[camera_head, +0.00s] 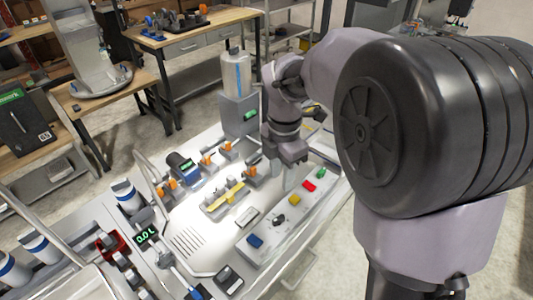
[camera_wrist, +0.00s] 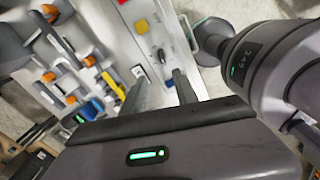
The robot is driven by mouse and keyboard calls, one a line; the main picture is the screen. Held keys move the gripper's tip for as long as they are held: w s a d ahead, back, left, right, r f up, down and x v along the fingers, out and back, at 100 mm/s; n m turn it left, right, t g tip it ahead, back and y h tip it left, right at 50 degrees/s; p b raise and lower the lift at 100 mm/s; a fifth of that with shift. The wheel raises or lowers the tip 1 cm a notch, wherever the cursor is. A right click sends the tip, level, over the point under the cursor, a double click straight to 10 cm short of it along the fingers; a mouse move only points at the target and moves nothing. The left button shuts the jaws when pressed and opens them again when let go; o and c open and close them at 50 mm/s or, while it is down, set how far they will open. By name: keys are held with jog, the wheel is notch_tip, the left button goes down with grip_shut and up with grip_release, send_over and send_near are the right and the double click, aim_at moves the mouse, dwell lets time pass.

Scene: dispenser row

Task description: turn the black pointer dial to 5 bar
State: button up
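The black pointer dial (camera_head: 279,220) sits on the light grey sloping panel (camera_head: 297,222) at the front of the white bench, between a yellow button (camera_head: 294,201) and a blue button (camera_head: 255,240). It also shows as a small dark knob (camera_wrist: 161,55) in the wrist view. Its scale marks and pointer direction are too small to read. My gripper (camera_head: 287,178) is above the far part of the panel, beyond the dial in the head view. In the wrist view its two fingers (camera_wrist: 160,82) stand apart with nothing between them, and the dial appears past their tips.
A red button (camera_head: 309,186) and a green button (camera_head: 321,173) lie along the same panel. Behind it are orange-handled valves (camera_head: 249,170) and a yellow lever (camera_head: 229,196). A tall white cylinder (camera_head: 235,75) on a grey stand rises near my arm. A display (camera_head: 147,236) reads 0.0 L.

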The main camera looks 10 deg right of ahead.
aim_at(278, 218)
jog(key=f+b, duration=0.2)
jog(key=f, duration=0.3)
jog(key=f+b, duration=0.2)
jog(key=f, duration=0.4)
jog(key=f+b, duration=0.3)
jog(key=f, duration=0.3)
jog(key=shift+s+a+f, duration=0.1)
jog(key=shift+s+a, duration=0.1)
jog(key=shift+s, duration=0.15)
grip_shut()
